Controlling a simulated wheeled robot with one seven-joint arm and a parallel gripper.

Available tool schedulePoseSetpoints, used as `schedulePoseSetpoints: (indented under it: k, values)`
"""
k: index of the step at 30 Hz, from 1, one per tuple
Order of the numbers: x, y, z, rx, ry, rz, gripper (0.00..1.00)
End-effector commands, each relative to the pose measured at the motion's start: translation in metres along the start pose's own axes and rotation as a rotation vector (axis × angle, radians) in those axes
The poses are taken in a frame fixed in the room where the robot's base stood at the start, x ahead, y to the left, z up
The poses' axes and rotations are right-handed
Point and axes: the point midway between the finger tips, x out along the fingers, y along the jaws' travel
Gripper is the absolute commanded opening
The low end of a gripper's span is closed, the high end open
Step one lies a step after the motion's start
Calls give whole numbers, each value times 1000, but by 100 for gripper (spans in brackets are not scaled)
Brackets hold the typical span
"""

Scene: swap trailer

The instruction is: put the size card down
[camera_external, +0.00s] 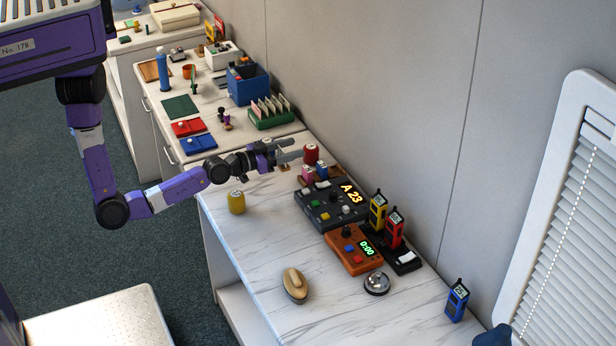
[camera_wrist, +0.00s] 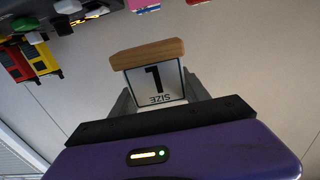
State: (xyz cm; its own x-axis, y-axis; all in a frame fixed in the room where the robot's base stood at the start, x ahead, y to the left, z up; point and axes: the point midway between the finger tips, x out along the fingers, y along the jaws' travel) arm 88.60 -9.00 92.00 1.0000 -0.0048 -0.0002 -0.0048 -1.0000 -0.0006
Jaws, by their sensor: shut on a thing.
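The size card (camera_wrist: 158,84) is a white card marked "1" and "SIZE", upside down in the wrist view, with a wooden strip along its upper edge there. My gripper (camera_wrist: 160,96) is shut on it, a grey finger showing at each side. In the external view my gripper (camera_external: 289,155) reaches over the far part of the near counter (camera_external: 245,240), just left of a red spool (camera_external: 311,154). The card cannot be made out clearly there, and its height above the counter is hard to tell.
A dark console (camera_external: 332,206) showing "A 23", an orange timer box (camera_external: 354,250) and yellow and red handheld devices (camera_external: 395,228) stand along the wall. A yellow spool (camera_external: 237,202) and a brush (camera_external: 295,285) stand apart on the counter. A green rack (camera_external: 271,117) holds several cards.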

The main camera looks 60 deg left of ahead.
Motion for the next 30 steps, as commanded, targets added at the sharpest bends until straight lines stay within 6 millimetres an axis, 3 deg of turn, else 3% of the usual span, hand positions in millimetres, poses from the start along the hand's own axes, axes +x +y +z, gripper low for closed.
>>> schedulePoseSetpoints:
  k: [4, 8, 13, 18, 24, 30]
  values:
    - [7, -16, 9, 1, 0, -3, 15]
    - [8, -31, 0, -3, 3, -30, 15]
    - [-14, -62, -6, -9, -2, -141, 15]
    - [-51, -88, 8, -6, -4, -255, 15]
    - [-80, -94, 31, -2, -3, -308, 15]
    - [-82, -90, 34, 1, 1, -306, 15]
